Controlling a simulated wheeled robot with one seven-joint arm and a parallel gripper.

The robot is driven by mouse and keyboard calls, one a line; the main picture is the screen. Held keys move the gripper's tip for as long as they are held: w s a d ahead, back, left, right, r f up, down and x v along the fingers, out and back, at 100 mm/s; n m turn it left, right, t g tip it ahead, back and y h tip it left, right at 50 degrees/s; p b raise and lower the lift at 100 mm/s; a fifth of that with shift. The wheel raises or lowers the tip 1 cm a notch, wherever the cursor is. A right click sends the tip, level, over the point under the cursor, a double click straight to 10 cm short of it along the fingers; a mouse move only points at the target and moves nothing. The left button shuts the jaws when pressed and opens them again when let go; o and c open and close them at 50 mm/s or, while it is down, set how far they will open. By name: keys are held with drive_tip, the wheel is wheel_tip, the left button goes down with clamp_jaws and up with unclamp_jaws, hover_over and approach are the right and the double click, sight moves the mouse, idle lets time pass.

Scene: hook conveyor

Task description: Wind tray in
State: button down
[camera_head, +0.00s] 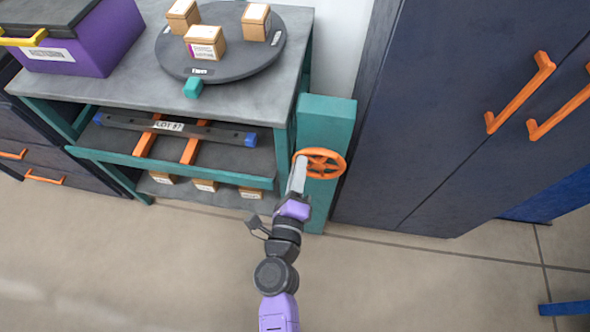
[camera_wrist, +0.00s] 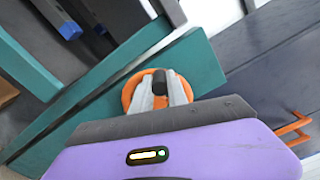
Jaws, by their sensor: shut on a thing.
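An orange spoked handwheel (camera_head: 322,163) is mounted on a teal post (camera_head: 327,122) at the right end of the workbench. My gripper (camera_head: 299,166) reaches the wheel's left side. In the wrist view my gripper (camera_wrist: 160,94) is shut on a dark handle knob (camera_wrist: 160,80) in front of the orange wheel (camera_wrist: 183,90); the fingers hide part of the wheel. On the bench's middle shelf, a long dark grey piece with blue ends and a white label (camera_head: 174,127) lies across two orange rails (camera_head: 190,150). I cannot tell whether this piece is the tray.
A dark round turntable (camera_head: 220,66) with three small boxes and a purple bin (camera_head: 85,45) stand on the bench top. Several boxes sit on the low shelf. A dark cabinet (camera_head: 440,120) with orange handles stands right of the post. Bare floor (camera_head: 410,285) lies in front.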

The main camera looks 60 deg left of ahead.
sight(319, 156)
drive_tip(key=m, duration=0.1)
drive_tip(key=w+d+r+m, duration=0.1)
drive_tip(key=m, duration=0.2)
drive_tip(key=shift+w+d+r+m, duration=0.2)
drive_tip(key=shift+w+m, duration=0.05)
drive_tip(key=shift+m, duration=0.05)
drive_tip(key=shift+w+d+r+m+b, duration=0.1)
drive_tip(key=shift+w+d+m, duration=0.15)
drive_tip(key=shift+m, duration=0.5)
drive_tip(key=shift+w+d+r+m+b, duration=0.1)
drive_tip(key=shift+w+d+m, duration=0.15)
drive_tip(key=shift+m, duration=0.55)
drive_tip(key=shift+w+d+r+m+b, duration=0.1)
drive_tip(key=shift+w+d+m, duration=0.15)
drive_tip(key=shift+m, duration=0.5)
drive_tip(key=shift+w, duration=0.1)
drive_tip(key=c, duration=1.3)
unclamp_jaws()
drive_tip(key=v, duration=0.7)
drive_tip(key=shift+s+d+b, duration=0.25)
drive_tip(key=shift+s+b, duration=0.05)
drive_tip(key=shift+b, duration=0.1)
